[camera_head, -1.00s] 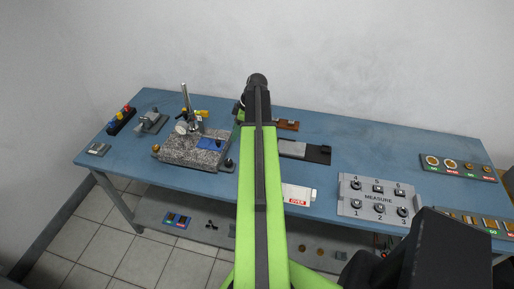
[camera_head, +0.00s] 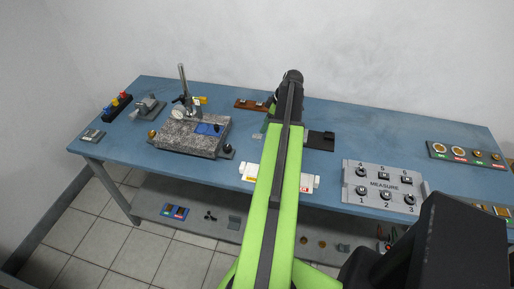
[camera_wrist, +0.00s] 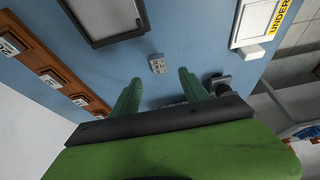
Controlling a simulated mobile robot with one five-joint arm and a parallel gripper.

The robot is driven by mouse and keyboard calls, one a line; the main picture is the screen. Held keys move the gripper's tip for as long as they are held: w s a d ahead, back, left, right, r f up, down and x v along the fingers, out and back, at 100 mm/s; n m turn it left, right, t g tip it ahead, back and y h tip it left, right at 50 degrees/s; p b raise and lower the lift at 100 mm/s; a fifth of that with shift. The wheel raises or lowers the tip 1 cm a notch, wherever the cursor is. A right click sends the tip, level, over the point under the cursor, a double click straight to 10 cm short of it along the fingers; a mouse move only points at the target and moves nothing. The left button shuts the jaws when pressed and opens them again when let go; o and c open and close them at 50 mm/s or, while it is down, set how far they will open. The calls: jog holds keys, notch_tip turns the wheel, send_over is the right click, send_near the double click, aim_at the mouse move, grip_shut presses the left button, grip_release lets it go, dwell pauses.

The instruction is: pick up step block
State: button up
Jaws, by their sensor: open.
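A small grey block (camera_wrist: 157,64) with dark marks, which looks like the step block, lies on the blue table in the wrist view. In the head view a small pale piece (camera_head: 258,137) beside my arm seems to be the same block. My gripper (camera_wrist: 160,80) has its two green fingers apart with nothing between them. The block appears just beyond the fingertips, roughly centred between them, and not touched. In the head view my arm hides most of the gripper (camera_head: 266,126).
A wooden rack (camera_wrist: 64,83) with labelled blocks is on the left in the wrist view, a dark-framed grey plate (camera_wrist: 102,18) above, and a white UNDER tray (camera_wrist: 250,35) upper right. The granite plate (camera_head: 185,133) stands left of my arm, the MEASURE box (camera_head: 383,187) right.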

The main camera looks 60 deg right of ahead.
aim_at(258, 136)
jog(key=b+x, duration=0.1)
jog(key=x, duration=0.1)
jog(key=shift+f, duration=0.35)
jog(key=shift+w, duration=0.1)
jog(key=b+x, duration=0.5)
jog(key=shift+f, duration=0.2)
jog(key=shift+r, duration=0.2)
jog(key=shift+c, duration=0.4)
grip_shut()
